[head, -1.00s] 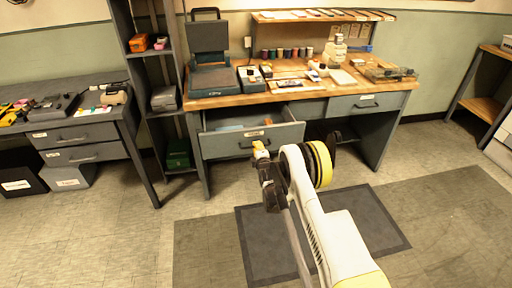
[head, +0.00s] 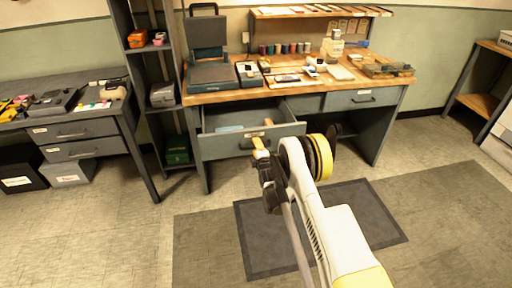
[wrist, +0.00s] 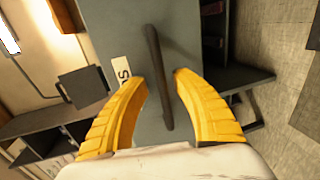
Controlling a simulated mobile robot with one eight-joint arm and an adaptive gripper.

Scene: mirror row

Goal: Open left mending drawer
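The left mending drawer (head: 225,147) is the grey drawer under the left side of the wooden-topped bench. I see gaps between the fingers and the bar; touch cannot be told. In the head view my gripper (head: 261,147) is at the drawer front and hides part of it.
The bench top (head: 225,95) holds a press-like machine (head: 208,60), thread spools and small tools. A closed right drawer (head: 362,99) sits under its right side. A shelf rack (head: 141,75) and another desk (head: 75,130) stand left. Floor right of the bench is clear.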

